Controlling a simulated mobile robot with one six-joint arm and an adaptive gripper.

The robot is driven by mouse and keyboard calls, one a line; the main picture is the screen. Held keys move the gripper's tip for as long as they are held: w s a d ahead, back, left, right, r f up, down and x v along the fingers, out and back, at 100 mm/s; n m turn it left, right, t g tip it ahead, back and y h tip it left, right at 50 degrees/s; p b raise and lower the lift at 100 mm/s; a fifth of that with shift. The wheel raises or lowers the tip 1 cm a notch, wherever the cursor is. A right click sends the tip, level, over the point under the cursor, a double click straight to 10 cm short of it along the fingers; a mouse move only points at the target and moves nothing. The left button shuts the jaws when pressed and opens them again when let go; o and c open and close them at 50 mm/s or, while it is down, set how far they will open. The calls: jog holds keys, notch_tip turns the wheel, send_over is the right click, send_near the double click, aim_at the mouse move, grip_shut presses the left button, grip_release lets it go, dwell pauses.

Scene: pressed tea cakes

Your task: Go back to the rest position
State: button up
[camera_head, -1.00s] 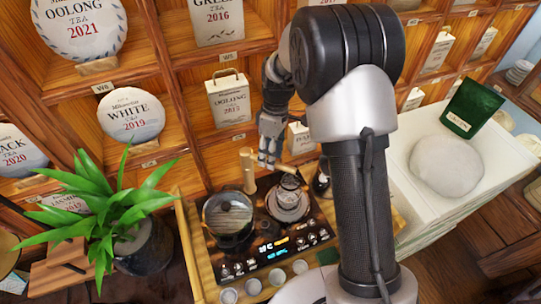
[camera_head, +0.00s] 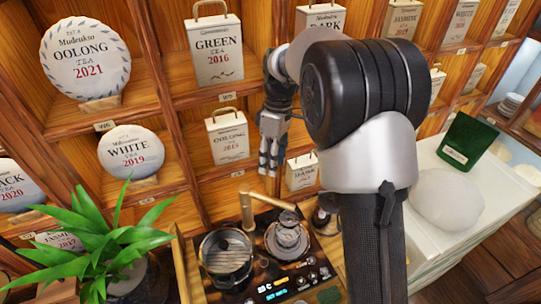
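My gripper (camera_head: 267,165) hangs at the end of my arm, in front of the shelf, above and behind the stove. Its fingers point down and look close together. They are too small to tell whether they are open or shut, and nothing clear shows between them. My arm fills the middle right of the view and hides part of the shelf and counter.
A wooden shelf holds round tea cakes, such as the white tea cake (camera_head: 131,152), and tea canisters (camera_head: 227,137). Below are a glass pot (camera_head: 227,255), a kettle (camera_head: 287,238), a plant (camera_head: 97,245) and a white counter (camera_head: 432,222) with a green packet (camera_head: 467,142).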

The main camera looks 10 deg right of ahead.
jog(key=s+r+m+t+b, duration=0.2)
jog(key=s+r+m, duration=0.1)
jog(key=s+r, duration=0.35)
jog(key=s+d+f+m+t+b, duration=0.1)
jog(key=s+m, duration=0.3)
jog(key=s, duration=0.7)
jog(key=s+d+f+m+t+h+b, duration=0.1)
jog(key=s+d+f+m+t+b, duration=0.1)
jog(key=s, duration=0.8)
jog(key=shift+s+f+m+t+b, duration=0.2)
jog(key=shift+s+m+t+b, duration=0.15)
jog(key=shift+m+t+b, duration=0.6)
